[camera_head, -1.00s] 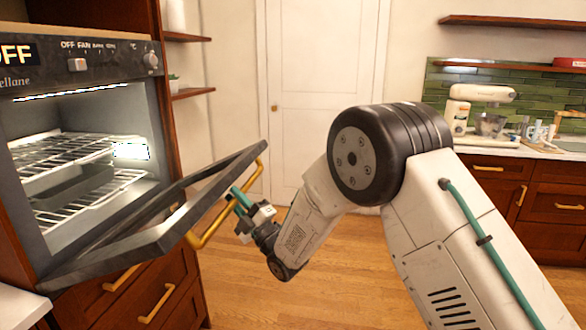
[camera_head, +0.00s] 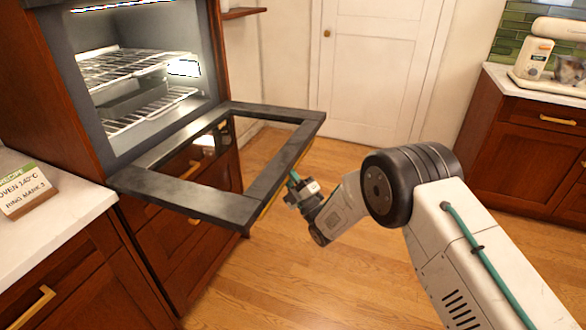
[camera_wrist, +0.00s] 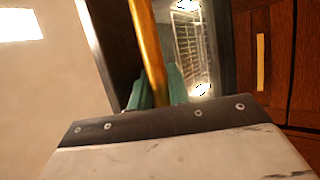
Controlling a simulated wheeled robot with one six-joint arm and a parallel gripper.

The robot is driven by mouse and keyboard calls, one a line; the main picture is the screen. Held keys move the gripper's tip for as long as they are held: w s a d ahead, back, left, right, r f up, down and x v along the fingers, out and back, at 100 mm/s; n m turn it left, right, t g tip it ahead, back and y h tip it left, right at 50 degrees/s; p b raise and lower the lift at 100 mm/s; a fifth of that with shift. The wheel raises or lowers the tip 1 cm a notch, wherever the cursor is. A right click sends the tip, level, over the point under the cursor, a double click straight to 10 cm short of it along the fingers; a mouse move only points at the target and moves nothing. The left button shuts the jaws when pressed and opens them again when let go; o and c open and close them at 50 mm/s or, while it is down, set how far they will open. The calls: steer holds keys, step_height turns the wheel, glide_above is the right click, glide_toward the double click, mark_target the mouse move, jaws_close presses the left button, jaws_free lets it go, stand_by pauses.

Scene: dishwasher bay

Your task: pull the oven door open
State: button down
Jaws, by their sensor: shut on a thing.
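The oven door (camera_head: 262,188) is a dark frame with a glass pane, hinged at its lower edge and swung down to nearly level in the head view. The oven cavity (camera_head: 205,100) behind it is lit and open. A brass handle bar (camera_wrist: 146,45) runs along the door's outer edge; in the head view the door mostly hides it. My gripper (camera_head: 294,180) is at that edge, near the middle of the handle. In the wrist view its teal fingers (camera_wrist: 160,88) are closed around the brass bar. The fingertips are partly hidden behind the bar.
Wire racks (camera_head: 130,65) sit inside the oven. A recipe card (camera_head: 24,190) stands on the white counter (camera_head: 60,228) at left. Wooden drawers (camera_head: 190,250) lie below the oven door. A white mixer (camera_head: 560,30) stands on the right counter. Wooden floor (camera_head: 320,290) is clear in front.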

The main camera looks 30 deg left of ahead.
steer(key=shift+w+d, duration=0.4)
steer(key=shift+w, duration=0.05)
steer(key=c, duration=1.4)
jaws_free()
steer(key=shift+w+d, duration=0.15)
steer(key=shift+d, duration=0.05)
steer(key=shift+c, duration=0.2)
steer(key=shift+o, duration=0.6)
steer(key=shift+w+d+t, duration=0.2)
steer(key=shift+t, duration=0.2)
steer(key=shift+s+a, duration=0.25)
steer(key=shift+a, duration=0.05)
steer(key=shift+s+f, duration=0.1)
steer(key=shift+f, duration=0.05)
steer(key=v, duration=0.7)
steer(key=shift+d, duration=0.55)
